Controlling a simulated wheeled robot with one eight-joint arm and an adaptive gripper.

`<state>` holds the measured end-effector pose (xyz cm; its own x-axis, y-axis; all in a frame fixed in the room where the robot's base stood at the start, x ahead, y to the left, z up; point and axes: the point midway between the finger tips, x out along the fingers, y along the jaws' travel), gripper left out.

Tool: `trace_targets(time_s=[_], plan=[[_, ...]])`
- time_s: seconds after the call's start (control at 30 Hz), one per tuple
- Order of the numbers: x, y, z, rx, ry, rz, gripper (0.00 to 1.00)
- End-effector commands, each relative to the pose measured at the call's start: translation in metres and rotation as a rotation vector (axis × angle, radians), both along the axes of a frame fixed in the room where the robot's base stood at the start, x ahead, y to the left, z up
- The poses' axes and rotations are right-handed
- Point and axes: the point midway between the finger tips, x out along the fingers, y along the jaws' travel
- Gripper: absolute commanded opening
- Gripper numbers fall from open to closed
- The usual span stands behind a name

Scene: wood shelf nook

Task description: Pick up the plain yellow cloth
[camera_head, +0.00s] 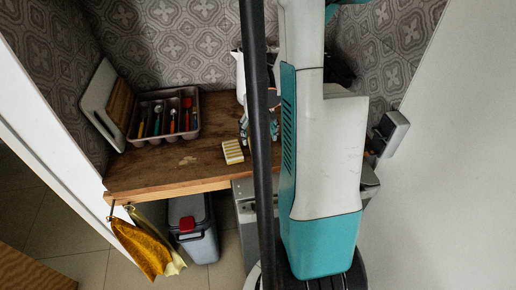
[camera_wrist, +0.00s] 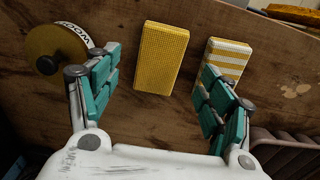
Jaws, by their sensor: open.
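The plain yellow cloth (camera_wrist: 161,58) is a thick rectangular pad lying on the wooden shelf, in the middle of the wrist view. My gripper (camera_wrist: 161,72) is open, with its teal fingers spread to either side of the cloth and nothing held. A yellow-and-white striped cloth (camera_wrist: 229,59) lies just right of the plain one, close to the right finger. In the head view, the striped cloth (camera_head: 232,151) shows on the shelf, left of my gripper (camera_head: 259,128). The dark pole and my arm hide the plain cloth there.
A round tan item with a lettered white band (camera_wrist: 57,46) stands near the left finger. A cutlery tray (camera_head: 150,97) and boards (camera_head: 99,94) are at the shelf's left. Golden cloths (camera_head: 142,247) hang at its front edge, beside a grey bin (camera_head: 203,246) below. Bare shelf (camera_head: 165,167) lies in front of the tray.

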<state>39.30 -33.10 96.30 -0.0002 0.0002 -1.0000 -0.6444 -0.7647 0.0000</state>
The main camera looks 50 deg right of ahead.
Motion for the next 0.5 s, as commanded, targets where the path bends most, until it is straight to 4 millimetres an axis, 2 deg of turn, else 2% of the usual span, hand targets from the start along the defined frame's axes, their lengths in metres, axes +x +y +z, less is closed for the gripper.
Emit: trace_targets(time_s=[0.33,0.5], plan=[[0.007,-0.005,-0.044,0.0,0.0,0.0,0.73],[0.007,-0.005,-0.052,0.0,0.0,0.0,0.73]])
